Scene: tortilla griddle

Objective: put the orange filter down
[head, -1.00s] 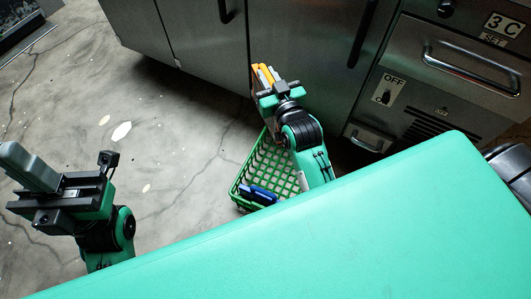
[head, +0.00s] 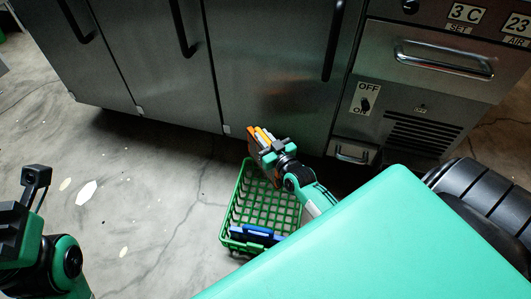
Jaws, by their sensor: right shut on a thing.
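My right gripper (head: 265,140) is shut on the orange filter (head: 259,134), which shows as a small orange part at the fingers. The fingers and wrist hide most of the filter. The gripper is over the far end of a green basket (head: 229,226) that stands on the floor; I cannot tell how high above it. My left gripper (head: 10,232) is at the lower left edge, mostly cut off, so its fingers do not show.
A blue object (head: 258,233) lies in the near end of the basket. Steel cabinets (head: 265,75) with dark handles stand behind it. A drawer and a labelled switch panel (head: 366,100) are at the right. The concrete floor (head: 150,200) left of the basket is clear.

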